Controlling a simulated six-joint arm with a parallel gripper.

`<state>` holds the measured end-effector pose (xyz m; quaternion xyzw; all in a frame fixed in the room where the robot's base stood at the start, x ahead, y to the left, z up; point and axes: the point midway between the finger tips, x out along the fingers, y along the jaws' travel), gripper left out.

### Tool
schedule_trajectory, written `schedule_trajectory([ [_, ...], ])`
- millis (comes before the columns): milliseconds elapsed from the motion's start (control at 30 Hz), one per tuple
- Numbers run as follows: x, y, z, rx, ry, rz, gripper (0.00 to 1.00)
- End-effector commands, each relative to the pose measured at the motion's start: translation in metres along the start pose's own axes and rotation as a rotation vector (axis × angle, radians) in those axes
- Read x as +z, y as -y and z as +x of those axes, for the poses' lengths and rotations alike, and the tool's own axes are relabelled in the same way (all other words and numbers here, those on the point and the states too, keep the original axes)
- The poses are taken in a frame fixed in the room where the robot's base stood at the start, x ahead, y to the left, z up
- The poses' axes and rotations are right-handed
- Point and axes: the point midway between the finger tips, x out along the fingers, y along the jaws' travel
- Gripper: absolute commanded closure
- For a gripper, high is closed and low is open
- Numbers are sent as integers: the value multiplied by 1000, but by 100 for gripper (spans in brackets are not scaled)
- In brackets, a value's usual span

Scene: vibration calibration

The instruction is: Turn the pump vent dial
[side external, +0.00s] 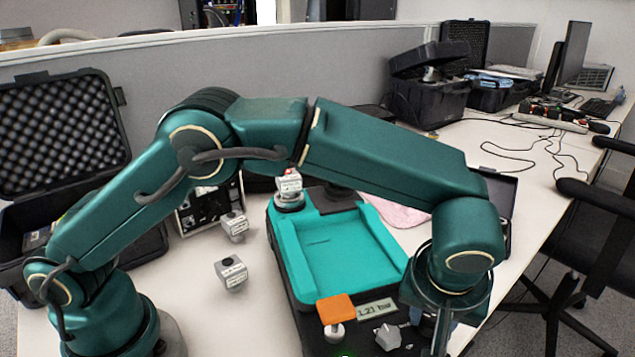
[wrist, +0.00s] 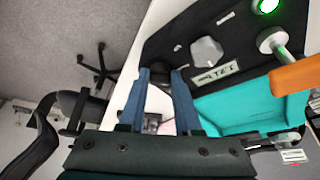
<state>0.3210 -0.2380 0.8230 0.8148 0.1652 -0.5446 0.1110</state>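The pump unit is a black base (side external: 292,300) with a teal tray top (side external: 340,250). A pale grey lobed knob (side external: 387,336) sits on its near panel and also shows in the wrist view (wrist: 207,52). A dark round part (wrist: 183,73) sits at the panel's edge, close to my right fingertip; I cannot tell which of the two is the vent dial. My gripper (wrist: 160,75) is open, with two blue fingers apart and no object clearly held between them. In the side view my wrist largely hides the gripper, right of the grey knob.
An orange handle (side external: 335,308) on a pale stem stands left of the grey knob. A display (side external: 376,309) reads about 1.21 bar. A green light (wrist: 265,5) glows. Small grey blocks (side external: 232,273) stand on the table. An open case (side external: 60,140) stands left; a chair (side external: 590,250) is right.

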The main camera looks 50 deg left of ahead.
Motion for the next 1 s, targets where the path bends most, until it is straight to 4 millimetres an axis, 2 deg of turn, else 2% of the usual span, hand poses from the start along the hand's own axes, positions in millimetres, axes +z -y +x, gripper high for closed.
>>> schedule_trajectory([
  [467,-1,2,-1,26,-1,66,100],
  [1000,-3,6,0,199,-1,481,100],
])
